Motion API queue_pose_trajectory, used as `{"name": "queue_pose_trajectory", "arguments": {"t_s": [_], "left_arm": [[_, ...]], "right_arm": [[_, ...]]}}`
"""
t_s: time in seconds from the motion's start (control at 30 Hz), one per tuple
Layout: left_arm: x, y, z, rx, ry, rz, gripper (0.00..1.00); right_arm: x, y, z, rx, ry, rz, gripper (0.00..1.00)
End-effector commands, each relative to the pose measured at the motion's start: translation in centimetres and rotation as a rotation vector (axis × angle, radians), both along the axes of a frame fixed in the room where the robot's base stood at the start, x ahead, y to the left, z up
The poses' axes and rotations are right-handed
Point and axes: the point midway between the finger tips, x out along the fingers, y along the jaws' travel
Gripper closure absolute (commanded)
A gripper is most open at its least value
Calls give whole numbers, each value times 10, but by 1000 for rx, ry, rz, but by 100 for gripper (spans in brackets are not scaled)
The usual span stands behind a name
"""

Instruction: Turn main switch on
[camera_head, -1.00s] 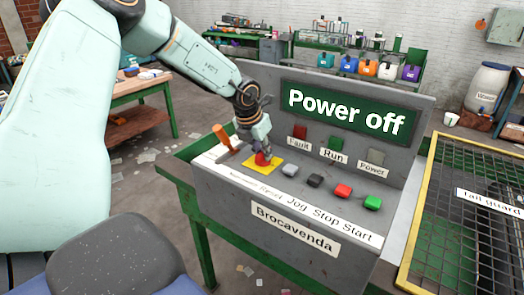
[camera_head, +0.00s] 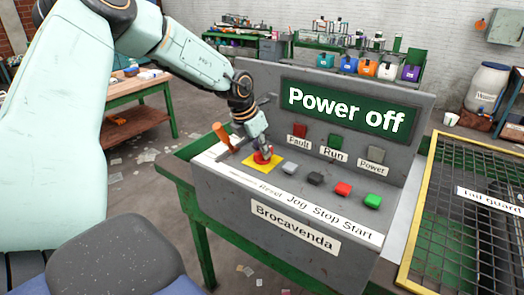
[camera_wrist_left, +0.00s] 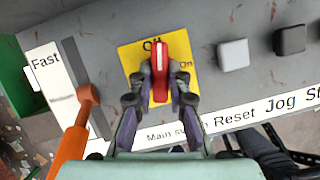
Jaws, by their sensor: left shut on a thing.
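The main switch is a red rotary handle (camera_wrist_left: 160,62) on a yellow plate (camera_wrist_left: 128,58), at the left end of the sloped grey console. It also shows as a red knob (camera_head: 257,158) in the head view. In the left wrist view the handle points up toward the "Off" mark, and "On" is to its right. My left gripper (camera_wrist_left: 160,92) is shut on the handle, one finger on each side; it also shows from above in the head view (camera_head: 263,151). The display (camera_head: 346,110) reads "Power off". My right gripper is not in view.
An orange lever (camera_wrist_left: 75,130) stands close left of the gripper, by the "Fast" label. The buttons Reset (camera_head: 289,168), Jog (camera_head: 315,178), Stop (camera_head: 343,188) and Start (camera_head: 373,201) run to the right. A yellow-framed mesh guard (camera_head: 470,235) is at the right.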

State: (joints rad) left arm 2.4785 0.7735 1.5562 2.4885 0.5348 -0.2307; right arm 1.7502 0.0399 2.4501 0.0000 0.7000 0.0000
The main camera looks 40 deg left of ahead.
Motion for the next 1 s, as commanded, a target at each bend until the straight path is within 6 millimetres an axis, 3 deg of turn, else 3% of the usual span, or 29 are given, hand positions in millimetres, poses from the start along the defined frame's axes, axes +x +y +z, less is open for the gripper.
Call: {"name": "queue_pose_trajectory", "arguments": {"t_s": [0.2,0.5,1.0], "left_arm": [[2,3,-4,1,-9,-167,100],[3,4,-3,2,-7,-385,100],[3,5,1,4,-7,-545,100]], "right_arm": [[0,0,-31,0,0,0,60],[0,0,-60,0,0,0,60],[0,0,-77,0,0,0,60]]}}
